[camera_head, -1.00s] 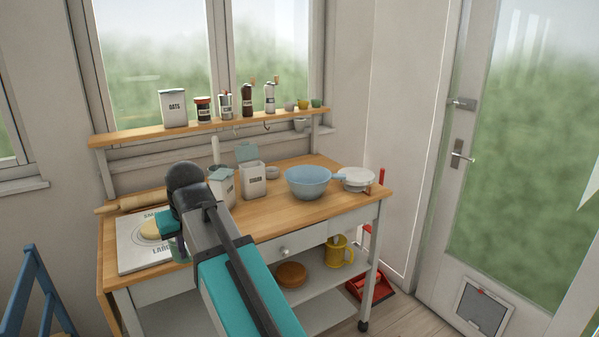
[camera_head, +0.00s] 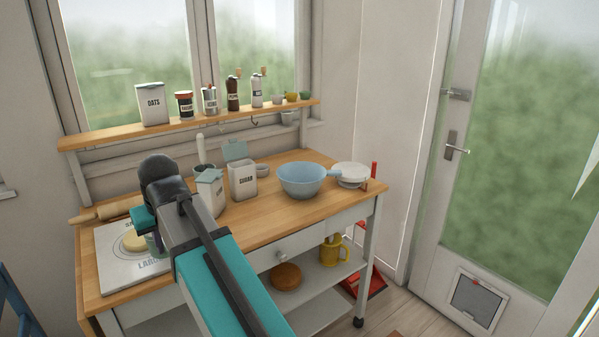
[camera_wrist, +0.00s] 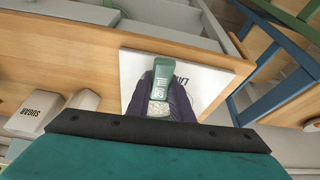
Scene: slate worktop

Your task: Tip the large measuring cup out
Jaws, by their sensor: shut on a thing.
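My gripper (camera_wrist: 160,100) is shut on the large measuring cup, whose green handle with pale markings (camera_wrist: 163,73) points away from me in the wrist view. A pale, speckled patch (camera_wrist: 158,109) shows between the dark fingers; I cannot tell whether it is the cup's contents. In the head view, a green part of the cup (camera_head: 155,246) shows under my gripper (camera_head: 150,232), over or beside the white labelled board (camera_head: 112,267). My arm hides much of it, and the cup's tilt is unclear.
A round, tan-yellow piece (camera_head: 134,240) lies on the board. A white canister (camera_head: 209,190) and open sugar canister (camera_head: 243,181) stand to the right. Farther right are a blue bowl (camera_head: 302,181) and white scale-like object (camera_head: 349,175). A rolling pin (camera_head: 105,211) lies behind the board.

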